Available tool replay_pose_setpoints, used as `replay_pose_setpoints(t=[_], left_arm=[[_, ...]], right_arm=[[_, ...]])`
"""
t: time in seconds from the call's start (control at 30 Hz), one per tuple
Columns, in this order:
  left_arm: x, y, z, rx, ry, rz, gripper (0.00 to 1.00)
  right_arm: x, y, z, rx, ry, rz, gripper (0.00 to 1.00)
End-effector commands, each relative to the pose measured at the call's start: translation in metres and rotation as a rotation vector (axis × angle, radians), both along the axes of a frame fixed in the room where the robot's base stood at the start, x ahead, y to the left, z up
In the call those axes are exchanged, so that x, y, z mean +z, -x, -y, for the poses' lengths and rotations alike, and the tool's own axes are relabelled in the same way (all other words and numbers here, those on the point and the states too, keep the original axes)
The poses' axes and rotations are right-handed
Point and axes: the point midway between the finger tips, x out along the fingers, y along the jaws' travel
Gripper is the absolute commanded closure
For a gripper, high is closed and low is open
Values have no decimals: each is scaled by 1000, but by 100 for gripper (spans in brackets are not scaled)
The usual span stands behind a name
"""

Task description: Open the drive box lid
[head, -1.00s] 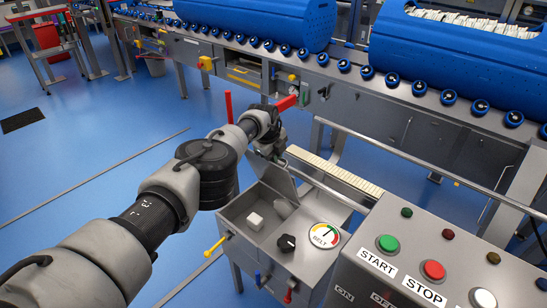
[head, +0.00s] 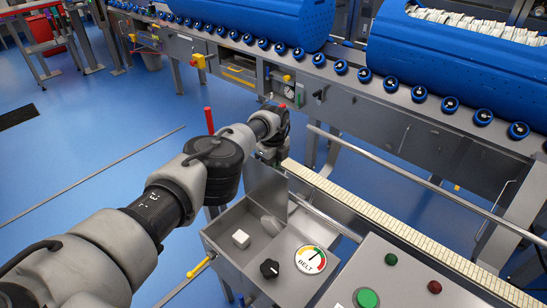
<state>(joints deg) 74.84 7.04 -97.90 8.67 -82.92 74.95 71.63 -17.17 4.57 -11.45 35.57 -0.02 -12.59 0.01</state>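The grey drive box (head: 219,257) stands low at bottom centre. Its front carries a round BELT gauge (head: 311,259) and a black knob (head: 269,268). Its lid (head: 264,190) stands raised, about upright, at the far side of the opening. Inside the open compartment lie a small white block (head: 240,239) and a grey rounded part. My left arm reaches in from the left, and its gripper (head: 273,152) is just behind the lid's top edge. The lid and wrist partly hide the fingers, so contact and opening cannot be made out. My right gripper is not in view.
A button panel (head: 400,270) stands close at the lower right. A slatted belt (head: 400,237) and a metal rail (head: 400,173) run beyond the box. Behind is a roller conveyor with blue tubs (head: 440,62). A yellow-handled lever (head: 200,266) sticks out left of the box. Blue floor is open at left.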

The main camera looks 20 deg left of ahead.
Motion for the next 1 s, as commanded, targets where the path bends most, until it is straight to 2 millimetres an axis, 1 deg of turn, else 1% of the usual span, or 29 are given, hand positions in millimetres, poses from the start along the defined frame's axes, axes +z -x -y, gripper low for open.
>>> replay_pose_setpoints(t=[0.03, 0.5, 0.53, 0.6, 0.67, 0.9, 1.0], left_arm=[[5, 0, -2, 1, -6, -1, 100], [4, 1, -3, 4, -11, -8, 100], [4, 1, -3, 5, -11, -8, 83], [4, 2, -3, 5, -11, -8, 72], [3, 2, -3, 4, -11, -9, 64], [1, 3, -1, 3, -9, -12, 64], [4, 3, -1, 3, -8, -12, 64]], right_arm=[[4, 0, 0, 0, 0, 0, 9], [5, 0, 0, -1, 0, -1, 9], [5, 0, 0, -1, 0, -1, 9], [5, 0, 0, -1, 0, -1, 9], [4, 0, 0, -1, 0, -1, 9], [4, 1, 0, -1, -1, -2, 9], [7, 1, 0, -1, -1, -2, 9]])
